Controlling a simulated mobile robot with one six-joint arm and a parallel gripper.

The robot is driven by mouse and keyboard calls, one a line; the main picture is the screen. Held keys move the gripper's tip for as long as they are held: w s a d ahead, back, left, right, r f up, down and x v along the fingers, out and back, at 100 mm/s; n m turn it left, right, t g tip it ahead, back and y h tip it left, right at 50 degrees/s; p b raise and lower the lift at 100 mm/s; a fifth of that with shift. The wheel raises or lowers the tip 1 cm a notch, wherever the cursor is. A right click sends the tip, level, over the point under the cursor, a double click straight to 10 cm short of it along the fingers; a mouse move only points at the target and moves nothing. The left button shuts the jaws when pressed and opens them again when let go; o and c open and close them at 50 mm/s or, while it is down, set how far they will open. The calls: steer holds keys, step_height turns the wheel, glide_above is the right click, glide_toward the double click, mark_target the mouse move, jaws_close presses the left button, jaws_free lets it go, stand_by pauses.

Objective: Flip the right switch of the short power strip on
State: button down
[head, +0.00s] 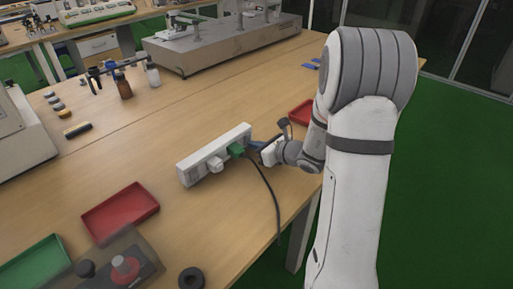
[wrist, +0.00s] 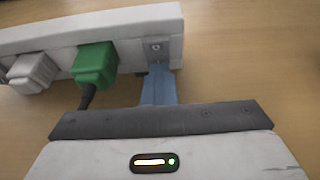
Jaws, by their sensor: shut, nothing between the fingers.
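The short white power strip (head: 206,153) lies on the wooden table, left of my gripper (head: 256,146). In the wrist view the strip (wrist: 120,24) crosses the upper left. A green plug (wrist: 95,64) and a white plug (wrist: 33,72) sit in its front face. The green plug (head: 236,149) also shows in the head view, with a black cable. My gripper's blue fingers (wrist: 159,72) are shut and empty. Their tips are at the strip's right end, just below a screw-like round mark; whether they touch is unclear. I cannot make out the right switch or its position.
A red tray (head: 120,213) and a green tray (head: 36,264) lie at the near left. A dark box with a red button (head: 125,270) and a black ring (head: 191,278) are near the front edge. Another red tray (head: 301,113) is behind my wrist.

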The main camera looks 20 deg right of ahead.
steer(key=shift+a+r, duration=0.15)
steer(key=shift+r, duration=0.05)
steer(key=shift+w+r+p, duration=0.1)
steer(key=shift+r+p, duration=0.45)
steer(key=shift+r, duration=0.45)
steer(key=shift+s+d+f, duration=0.1)
steer(key=shift+s+d, duration=0.15)
steer(key=shift+s, duration=0.05)
steer(key=p+v, duration=0.1)
steer(key=v, duration=1.2)
steer(key=shift+p, duration=0.3)
